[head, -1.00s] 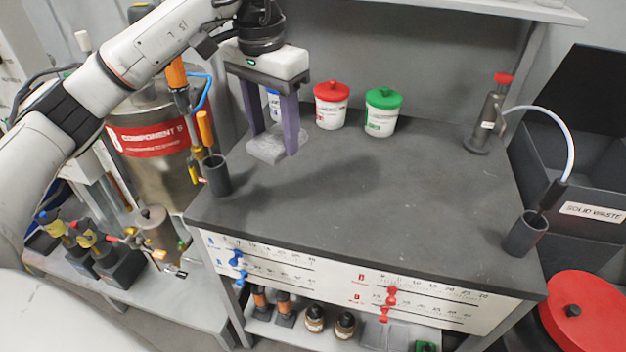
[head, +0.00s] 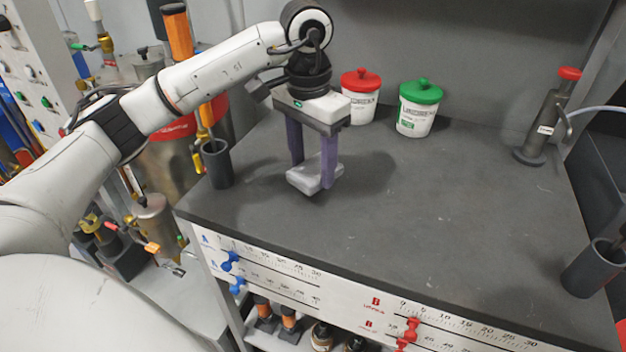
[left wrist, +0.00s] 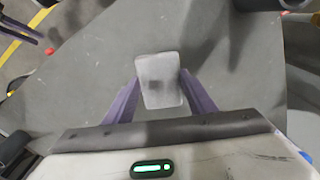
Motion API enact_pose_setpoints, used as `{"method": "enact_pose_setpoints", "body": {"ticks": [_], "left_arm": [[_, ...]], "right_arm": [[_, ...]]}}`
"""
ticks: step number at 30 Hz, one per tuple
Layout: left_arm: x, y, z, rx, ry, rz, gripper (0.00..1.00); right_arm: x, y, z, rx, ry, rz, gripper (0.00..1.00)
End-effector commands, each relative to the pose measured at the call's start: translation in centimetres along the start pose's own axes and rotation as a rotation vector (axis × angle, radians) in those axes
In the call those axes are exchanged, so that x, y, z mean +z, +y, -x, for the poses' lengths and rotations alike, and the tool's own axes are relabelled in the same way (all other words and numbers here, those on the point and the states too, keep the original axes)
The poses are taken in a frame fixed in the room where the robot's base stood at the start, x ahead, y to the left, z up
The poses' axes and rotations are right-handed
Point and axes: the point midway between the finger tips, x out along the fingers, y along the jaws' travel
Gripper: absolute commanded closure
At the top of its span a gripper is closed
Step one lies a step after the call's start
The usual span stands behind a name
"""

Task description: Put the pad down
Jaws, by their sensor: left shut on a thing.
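The pad (head: 313,176) is a pale grey-white block. It is between the purple fingers of my left gripper (head: 315,170), which is shut on it over the left part of the dark bench top (head: 420,215). A dark shadow lies on the bench to the right of the gripper; I cannot tell for sure how far the pad is above the surface. In the left wrist view the pad (left wrist: 160,80) sits between the two fingertips (left wrist: 160,88), with grey bench beyond it.
A red-lidded tub (head: 360,98) and a green-lidded tub (head: 419,108) stand behind the gripper. A dark cup (head: 217,164) is at the bench's left edge. A red-topped bottle (head: 543,125) and another dark cup (head: 597,267) are at the right. The bench middle is clear.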

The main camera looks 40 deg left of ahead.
Motion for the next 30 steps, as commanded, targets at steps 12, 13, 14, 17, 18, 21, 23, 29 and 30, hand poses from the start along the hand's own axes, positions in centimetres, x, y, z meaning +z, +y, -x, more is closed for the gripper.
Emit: {"method": "enact_pose_setpoints", "body": {"ticks": [12,13,14,17,18,21,23,29,30], "left_arm": [[0.2,0.0,-3.9,0.001,0.001,0.000,0.74],[0.2,0.0,-3.9,0.000,0.001,0.000,0.74],[0.2,0.0,-3.9,0.000,0.001,0.000,0.74],[0.2,0.0,-3.9,0.000,0.001,0.000,0.74],[0.2,0.0,-4.0,0.000,0.000,0.000,0.74],[0.2,0.0,-4.1,0.000,0.000,0.000,0.44],[0.2,0.0,-4.1,0.000,0.000,0.000,0.34],[0.2,0.0,-4.1,0.000,0.000,0.000,0.31],[0.2,0.0,-4.1,0.000,0.000,0.000,0.31]], "right_arm": [[0.0,0.3,-0.2,0.005,0.001,-0.001,0.72],[0.0,0.3,-0.2,0.005,0.000,-0.001,0.72],[0.0,0.3,-0.2,0.005,0.000,-0.001,0.72],[0.1,0.3,-0.2,0.005,-0.001,-0.001,0.72],[0.1,0.3,-0.3,0.005,-0.001,-0.001,0.72],[0.2,0.3,-0.4,0.005,-0.001,0.000,0.72],[0.2,0.3,-0.3,0.005,-0.001,0.000,0.72],[0.2,0.2,-0.3,0.004,-0.001,0.000,0.72],[0.2,0.2,-0.3,0.004,-0.001,0.000,0.72]]}}
